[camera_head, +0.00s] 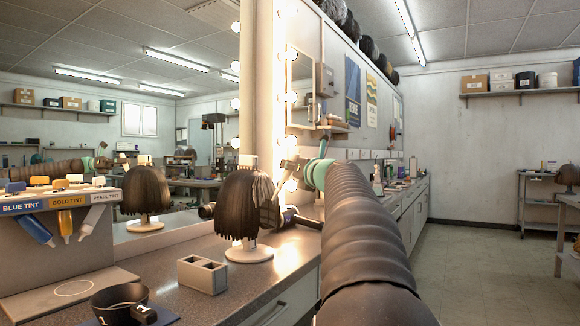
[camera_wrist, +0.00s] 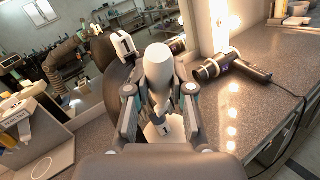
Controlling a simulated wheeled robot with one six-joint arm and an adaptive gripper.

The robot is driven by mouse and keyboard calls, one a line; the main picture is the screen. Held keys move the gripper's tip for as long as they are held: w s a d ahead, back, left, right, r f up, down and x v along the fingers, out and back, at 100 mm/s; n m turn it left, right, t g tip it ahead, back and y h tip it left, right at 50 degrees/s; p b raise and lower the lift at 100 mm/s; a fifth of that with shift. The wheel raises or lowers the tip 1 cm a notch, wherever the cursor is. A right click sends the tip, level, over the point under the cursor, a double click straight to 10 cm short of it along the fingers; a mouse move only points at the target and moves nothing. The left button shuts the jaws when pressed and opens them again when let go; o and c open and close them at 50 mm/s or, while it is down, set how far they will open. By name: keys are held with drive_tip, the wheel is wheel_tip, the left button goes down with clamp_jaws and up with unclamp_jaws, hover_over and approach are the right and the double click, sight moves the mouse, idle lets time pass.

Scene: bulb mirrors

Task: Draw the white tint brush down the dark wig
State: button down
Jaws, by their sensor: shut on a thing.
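The dark wig (camera_head: 243,205) stands upright on a white stand (camera_head: 250,254) on the counter in the head view. My gripper (camera_head: 285,172) is at the wig's right side, partly hidden behind the lamps' glare and my arm. In the wrist view my gripper (camera_wrist: 160,100) is shut on the white tint brush (camera_wrist: 160,68), whose pale rounded handle shows between the fingers. The wig (camera_wrist: 112,88) shows dark just left of and behind the brush. I cannot tell whether the bristles touch the hair; they are hidden.
A hair dryer (camera_wrist: 235,68) with a cord lies right of my gripper. The mirror (camera_head: 190,150) is behind the wig. The counter's right front (camera_wrist: 255,110) is clear.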

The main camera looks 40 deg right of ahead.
drive_tip(key=shift+f, duration=0.15)
wheel_tip(320, 180, up, 6)
drive_tip(key=p, duration=0.4)
drive_tip(key=shift+s+r+p, duration=0.1)
drive_tip(key=shift+r+p, duration=0.15)
drive_tip(key=shift+p, duration=0.15)
drive_tip(key=shift+w+a, duration=0.1)
drive_tip(key=shift+w, duration=0.1)
drive_tip(key=shift+w+f, duration=0.1)
idle(0.4)
drive_tip(key=shift+w+a+f, duration=0.25)
drive_tip(key=shift+w+f, duration=0.2)
drive_tip(key=shift+w, duration=0.35)
drive_tip(key=shift+s+d+f+b, duration=0.1)
drive_tip(key=shift+s+f+b, duration=0.2)
drive_tip(key=shift+f+b, duration=0.35)
drive_tip(key=shift+s+d+f+b, duration=0.1)
drive_tip(key=shift+s+f+b, duration=0.15)
drive_tip(key=shift+f+b, duration=0.3)
drive_tip(key=shift+s+d+f+b, duration=0.1)
drive_tip(key=shift+s+f+b, duration=0.2)
drive_tip(key=shift+f+b, duration=0.35)
